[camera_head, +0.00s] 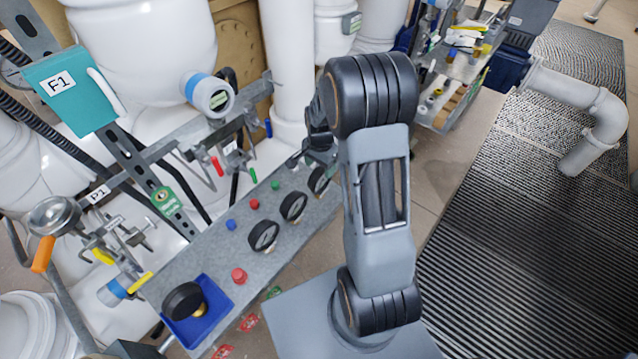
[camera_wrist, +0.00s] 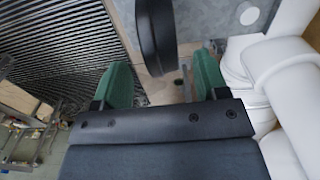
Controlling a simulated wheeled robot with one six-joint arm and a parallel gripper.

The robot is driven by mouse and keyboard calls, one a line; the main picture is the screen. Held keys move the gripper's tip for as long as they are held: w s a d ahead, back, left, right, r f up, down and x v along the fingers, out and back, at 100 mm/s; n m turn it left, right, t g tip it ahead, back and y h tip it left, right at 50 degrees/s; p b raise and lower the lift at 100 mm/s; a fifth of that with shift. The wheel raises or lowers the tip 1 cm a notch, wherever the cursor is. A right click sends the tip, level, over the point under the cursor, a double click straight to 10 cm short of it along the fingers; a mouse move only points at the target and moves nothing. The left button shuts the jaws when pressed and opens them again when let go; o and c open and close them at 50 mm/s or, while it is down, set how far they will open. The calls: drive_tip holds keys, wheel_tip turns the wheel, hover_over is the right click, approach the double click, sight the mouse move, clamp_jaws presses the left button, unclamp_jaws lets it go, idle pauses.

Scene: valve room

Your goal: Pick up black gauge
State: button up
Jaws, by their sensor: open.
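Several black gauges show in the head view. One black gauge (camera_head: 183,301) with a brass stem sits in a blue tray (camera_head: 217,318) at the panel's near end. Others stand in a row on the grey panel: a near one (camera_head: 264,236), a middle one (camera_head: 293,206) and a far one (camera_head: 318,180) beside my arm. In the wrist view, my gripper (camera_wrist: 163,62) is open, its green fingers apart. A dark rounded thing (camera_wrist: 155,35) shows edge-on between and beyond the fingers; I cannot tell for sure that it is a gauge.
The panel (camera_head: 212,262) also bears red, blue and green knobs, with a red one (camera_head: 239,275) near the tray. White tanks (camera_head: 150,50) and pipes with valve handles line the left side. A cluttered tool shelf (camera_head: 455,75) stands at the back.

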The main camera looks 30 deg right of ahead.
sight(320, 170)
drive_tip(key=shift+f, duration=1.5)
drive_tip(key=shift+c, duration=0.4)
drive_tip(key=c, duration=0.8)
drive_tip(key=shift+r, duration=0.1)
drive_tip(key=shift+c, duration=0.2)
drive_tip(key=shift+w+r, duration=0.1)
drive_tip(key=shift+r, duration=0.5)
drive_tip(key=s+r+b, duration=0.2)
drive_tip(key=s+r, duration=0.9)
drive_tip(key=s, duration=0.3)
drive_tip(key=shift+d+r, duration=0.2)
drive_tip(key=shift+r, duration=0.15)
